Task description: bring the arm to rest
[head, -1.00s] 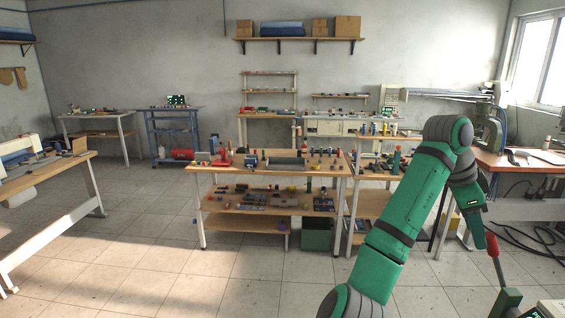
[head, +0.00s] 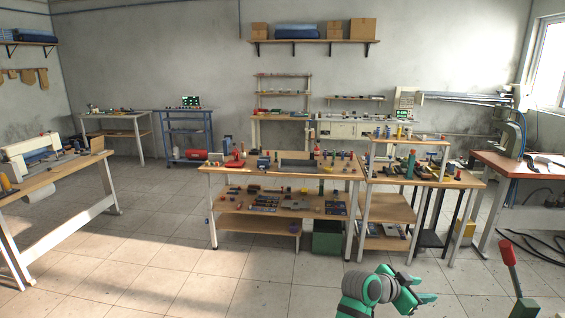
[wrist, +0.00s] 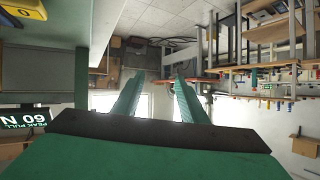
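My arm is folded low at the bottom right of the head view, with grey and green links showing. My gripper (head: 425,289) points to the right there, above the floor and clear of the benches. In the wrist view its two green fingers (wrist: 158,82) stand apart with nothing between them. The rest of my arm is cut off by the lower edge of the head view.
A red-handled lever (head: 507,252) stands to the right of my gripper. A display reading "PEAK PULL" (wrist: 24,120) shows upside down in the wrist view. The middle workbench (head: 280,170) and red-topped bench (head: 520,165) stand beyond. Floor at left-centre (head: 150,240) is clear.

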